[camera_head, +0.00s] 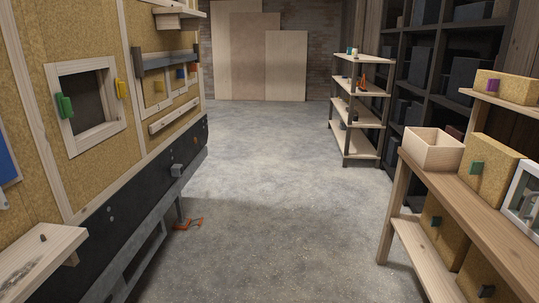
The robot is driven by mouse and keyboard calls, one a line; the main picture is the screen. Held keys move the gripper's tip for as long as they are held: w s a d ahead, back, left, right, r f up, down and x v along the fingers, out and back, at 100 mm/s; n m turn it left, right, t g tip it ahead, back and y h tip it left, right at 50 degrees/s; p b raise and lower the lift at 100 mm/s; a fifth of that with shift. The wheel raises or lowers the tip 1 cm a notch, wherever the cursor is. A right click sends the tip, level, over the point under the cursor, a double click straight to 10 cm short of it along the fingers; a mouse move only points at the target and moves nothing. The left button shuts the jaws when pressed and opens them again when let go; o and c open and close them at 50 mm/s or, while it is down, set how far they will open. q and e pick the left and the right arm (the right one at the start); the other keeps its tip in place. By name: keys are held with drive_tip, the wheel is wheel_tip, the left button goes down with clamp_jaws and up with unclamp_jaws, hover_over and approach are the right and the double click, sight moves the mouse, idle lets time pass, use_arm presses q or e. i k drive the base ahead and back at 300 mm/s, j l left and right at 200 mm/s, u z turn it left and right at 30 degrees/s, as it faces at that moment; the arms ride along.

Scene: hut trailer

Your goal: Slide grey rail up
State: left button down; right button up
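A long dark grey rail (168,59) runs level along the tan trailer wall on the left in the head view. It sits above a row of small framed openings and below a short wooden shelf. Its near end has a taller grey end piece. Neither of my grippers is in view, and no arm shows near the rail.
The trailer wall has a framed window (87,104) with green and yellow blocks, and a wooden ledge (38,258) juts out at lower left. A workbench (462,201) with a wooden box (433,153) stands right. The concrete floor (262,190) between is mostly clear; an orange object (187,224) lies by the trailer.

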sight(150, 64)
drive_tip(key=i+u, duration=0.15)
drive_tip(key=i, duration=0.4)
drive_tip(key=i+u, duration=0.1)
drive_tip(key=i, duration=0.5)
drive_tip(key=i+l+u, duration=0.15)
drive_tip(key=i, duration=0.4)
drive_tip(key=i+l+u, duration=0.1)
drive_tip(key=i, duration=0.5)
drive_tip(key=i+j+z, duration=0.1)
drive_tip(key=i, duration=0.4)
drive_tip(key=i+j+z, duration=0.1)
drive_tip(key=i, duration=0.4)
drive_tip(key=i+j, duration=0.35)
drive_tip(key=i, duration=0.15)
drive_tip(key=i+j+z, duration=0.15)
drive_tip(key=i, duration=0.35)
